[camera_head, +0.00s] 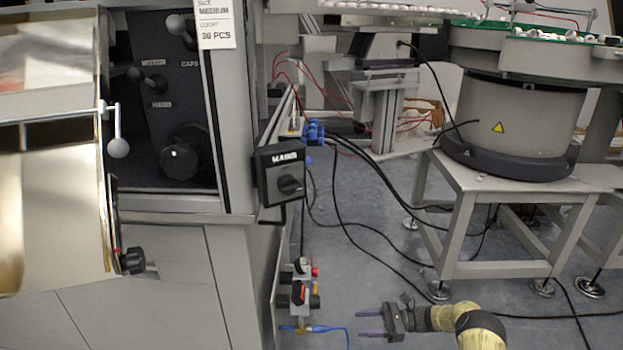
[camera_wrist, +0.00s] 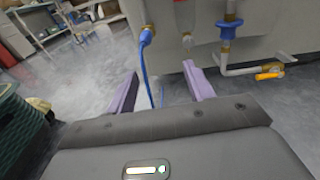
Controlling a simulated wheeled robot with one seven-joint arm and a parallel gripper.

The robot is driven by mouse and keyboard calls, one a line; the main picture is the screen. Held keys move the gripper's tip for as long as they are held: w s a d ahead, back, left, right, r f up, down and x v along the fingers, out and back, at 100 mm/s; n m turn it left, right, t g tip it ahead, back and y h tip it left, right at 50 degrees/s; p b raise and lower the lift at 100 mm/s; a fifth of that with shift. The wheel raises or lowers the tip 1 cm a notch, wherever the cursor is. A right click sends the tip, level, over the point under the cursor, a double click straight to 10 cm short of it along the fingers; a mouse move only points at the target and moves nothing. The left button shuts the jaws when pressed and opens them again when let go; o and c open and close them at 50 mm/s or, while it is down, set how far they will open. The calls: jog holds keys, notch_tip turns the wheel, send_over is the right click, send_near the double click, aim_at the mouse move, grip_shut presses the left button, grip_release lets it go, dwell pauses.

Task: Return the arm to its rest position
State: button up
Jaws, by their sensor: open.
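My gripper (camera_head: 368,325) is low in the head view, near the bottom edge right of centre. Its two purple fingers point left and stand apart with nothing between them. My yellowish arm reaches it from the lower right. In the wrist view my gripper (camera_wrist: 160,88) shows its purple fingers spread. Beyond them are a blue hose (camera_wrist: 144,55) and the light side of a machine (camera_wrist: 185,35). The fingers appear clear of both.
A grey cabinet with a MAINS switch (camera_head: 289,184) stands at left. Red and black valves (camera_head: 300,285) with a blue hose (camera_head: 325,329) sit left of my gripper. A bowl feeder (camera_head: 515,125) on a stand (camera_head: 500,185) is at right. Black cables cross the floor (camera_head: 365,265).

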jog(key=s+a+r+n+g+h+p, duration=0.1)
jog(key=s+a+r+n+h+p, duration=0.15)
jog(key=r+p, duration=0.6)
jog(key=s+a+r+n+g+h+p, duration=0.1)
jog(key=s+r+n+h+p, duration=0.15)
jog(key=r+p, duration=0.65)
jog(key=s+a+r+n+g+h+p, duration=0.15)
jog(key=r+h+p, duration=0.25)
jog(key=r, duration=1)
jog(key=s+d+r+n+t+h+p, duration=0.1)
jog(key=s+r+n+t+h+p, duration=0.1)
jog(key=s+r+p, duration=0.4)
jog(key=s+d+r+n+t+h+p, duration=0.1)
jog(key=s+r+n+p, duration=0.4)
jog(key=r+p, duration=1)
jog(key=s+d+r+n+t+h+p, duration=0.2)
jog(key=s+r+p, duration=0.7)
jog(key=r, duration=1.7)
jog(key=n+t+h+p, duration=0.1)
jog(key=n+h+p, duration=0.1)
jog(key=h, duration=0.1)
jog(key=shift+o, duration=0.5)
